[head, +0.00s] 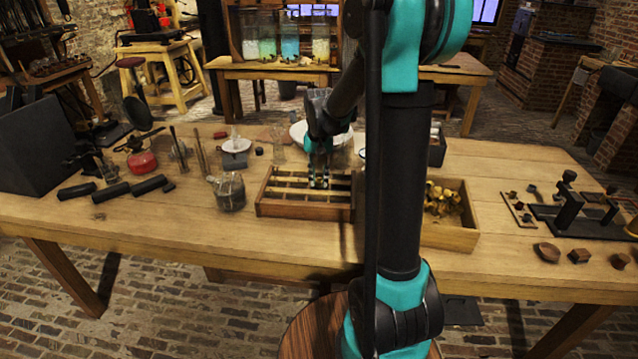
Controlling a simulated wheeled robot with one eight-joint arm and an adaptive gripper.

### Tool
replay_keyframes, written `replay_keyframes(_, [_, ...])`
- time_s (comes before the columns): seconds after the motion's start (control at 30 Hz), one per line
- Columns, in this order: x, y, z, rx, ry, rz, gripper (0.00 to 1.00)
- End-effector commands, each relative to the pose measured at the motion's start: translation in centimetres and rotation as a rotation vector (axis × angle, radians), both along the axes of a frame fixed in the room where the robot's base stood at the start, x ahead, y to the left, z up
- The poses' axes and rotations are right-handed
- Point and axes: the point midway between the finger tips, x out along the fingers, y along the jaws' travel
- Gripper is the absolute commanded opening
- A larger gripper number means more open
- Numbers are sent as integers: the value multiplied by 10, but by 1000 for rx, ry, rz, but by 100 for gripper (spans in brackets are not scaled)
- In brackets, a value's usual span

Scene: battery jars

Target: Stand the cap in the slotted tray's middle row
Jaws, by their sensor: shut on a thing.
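The slotted tray (303,211) is a reddish-brown wooden box with pale bars across it, near the front of the table's middle. My gripper (319,183) points down over the tray, a little right of its centre, with its fingertips at the level of the bars. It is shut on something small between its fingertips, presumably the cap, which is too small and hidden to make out. I cannot tell whether the held thing touches the tray or which row it is in.
A glass jar (230,191) stands close left of the tray. A wooden box of brass pieces (448,232) is to the right, beyond my arm. A white plate (299,131) lies behind. Dark cylinders (111,194) lie at left. The table's front edge is near the tray.

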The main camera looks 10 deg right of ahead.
Motion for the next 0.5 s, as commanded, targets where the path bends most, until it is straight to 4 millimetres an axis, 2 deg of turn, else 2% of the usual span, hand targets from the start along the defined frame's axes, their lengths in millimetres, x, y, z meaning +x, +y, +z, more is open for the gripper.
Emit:
replay_keyframes(0.17, [0, 0, -18, 0, 0, 0, 7])
replay_keyframes(0.5, [0, 0, -21, 0, 0, 0, 7])
